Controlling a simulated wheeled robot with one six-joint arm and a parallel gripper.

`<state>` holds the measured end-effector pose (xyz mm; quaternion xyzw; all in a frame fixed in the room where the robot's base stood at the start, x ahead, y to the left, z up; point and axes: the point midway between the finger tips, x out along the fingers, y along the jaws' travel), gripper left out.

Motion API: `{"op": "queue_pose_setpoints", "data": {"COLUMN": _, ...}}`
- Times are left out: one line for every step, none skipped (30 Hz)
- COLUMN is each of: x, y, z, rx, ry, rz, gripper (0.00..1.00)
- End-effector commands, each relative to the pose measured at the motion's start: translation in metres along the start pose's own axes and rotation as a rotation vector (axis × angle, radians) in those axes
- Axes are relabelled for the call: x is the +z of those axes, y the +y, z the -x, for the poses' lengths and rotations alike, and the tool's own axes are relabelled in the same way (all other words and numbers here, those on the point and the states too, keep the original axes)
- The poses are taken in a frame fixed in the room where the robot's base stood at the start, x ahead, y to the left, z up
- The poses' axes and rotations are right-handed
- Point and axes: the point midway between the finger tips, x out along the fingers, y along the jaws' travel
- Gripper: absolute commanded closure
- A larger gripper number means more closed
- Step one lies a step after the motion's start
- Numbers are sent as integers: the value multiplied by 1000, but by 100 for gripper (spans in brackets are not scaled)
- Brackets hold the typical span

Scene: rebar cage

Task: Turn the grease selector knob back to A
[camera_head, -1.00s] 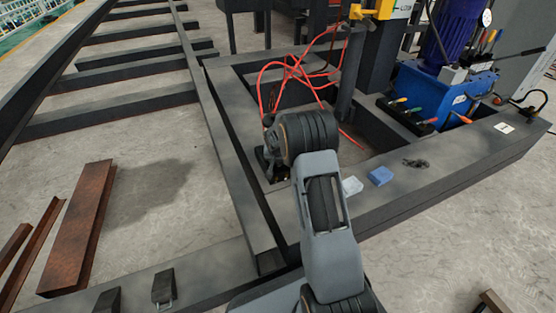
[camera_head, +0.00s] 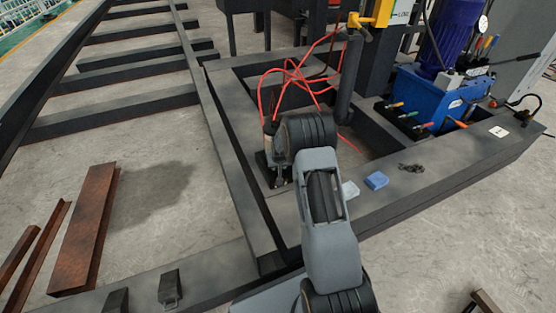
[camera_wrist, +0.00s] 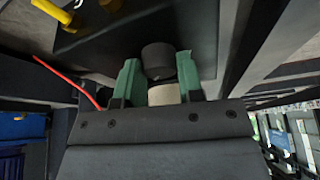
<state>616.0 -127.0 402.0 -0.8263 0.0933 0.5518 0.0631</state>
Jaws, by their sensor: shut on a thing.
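In the wrist view, my gripper (camera_wrist: 158,80) has its two green fingers on either side of a dark round knob (camera_wrist: 158,58). The fingers are shut on it. A pale beige cylinder (camera_wrist: 163,95) shows between the fingers, nearer the palm. The knob is in front of a flat dark surface (camera_wrist: 105,45). I cannot make out any A mark or pointer, so its setting cannot be read. In the head view my arm hides the gripper and the knob.
A dark steel frame (camera_head: 232,150) surrounds the work spot, with loose red hoses (camera_head: 290,75) close to my arm. A blue hydraulic unit (camera_head: 430,95) stands beyond. Rusty beams (camera_head: 85,230) lie at left.

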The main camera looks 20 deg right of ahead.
Motion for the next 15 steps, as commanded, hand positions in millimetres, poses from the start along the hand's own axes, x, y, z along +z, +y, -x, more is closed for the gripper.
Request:
{"op": "queue_pose_setpoints", "data": {"x": -1, "y": 1, "z": 2, "rx": -15, "ry": -1, "rz": 32, "gripper": 89}}
{"op": "queue_pose_setpoints", "data": {"x": 0, "y": 1, "z": 1, "rx": -25, "ry": -1, "rz": 55, "gripper": 89}}
{"op": "queue_pose_setpoints", "data": {"x": 0, "y": 1, "z": 0, "rx": -38, "ry": 0, "rz": 87, "gripper": 89}}
{"op": "queue_pose_setpoints", "data": {"x": 0, "y": 1, "z": -2, "rx": -48, "ry": 1, "rz": 110, "gripper": 89}}
{"op": "queue_pose_setpoints", "data": {"x": 0, "y": 1, "z": -3, "rx": -57, "ry": 1, "rz": 133, "gripper": 89}}
{"op": "queue_pose_setpoints", "data": {"x": 1, "y": 1, "z": -4, "rx": -69, "ry": 1, "rz": 162, "gripper": 89}}
{"op": "queue_pose_setpoints", "data": {"x": 1, "y": 2, "z": -5, "rx": -78, "ry": 2, "rz": 184, "gripper": 89}}
{"op": "queue_pose_setpoints", "data": {"x": 1, "y": 2, "z": -5, "rx": -86, "ry": 3, "rz": 205, "gripper": 89}}
{"op": "queue_pose_setpoints", "data": {"x": 1, "y": 2, "z": -5, "rx": -97, "ry": 2, "rz": 231, "gripper": 89}}
{"op": "queue_pose_setpoints", "data": {"x": 1, "y": 2, "z": -5, "rx": -105, "ry": 3, "rz": 251, "gripper": 89}}
{"op": "queue_pose_setpoints", "data": {"x": 1, "y": 2, "z": -5, "rx": -113, "ry": 2, "rz": 269, "gripper": 89}}
{"op": "queue_pose_setpoints", "data": {"x": 1, "y": 2, "z": -5, "rx": -122, "ry": 3, "rz": 293, "gripper": 89}}
{"op": "queue_pose_setpoints", "data": {"x": 1, "y": 2, "z": -5, "rx": -129, "ry": 3, "rz": 309, "gripper": 89}}
{"op": "queue_pose_setpoints", "data": {"x": 1, "y": 2, "z": -4, "rx": -135, "ry": 2, "rz": 326, "gripper": 89}}
{"op": "queue_pose_setpoints", "data": {"x": 0, "y": 2, "z": -4, "rx": -142, "ry": 3, "rz": 345, "gripper": 89}}
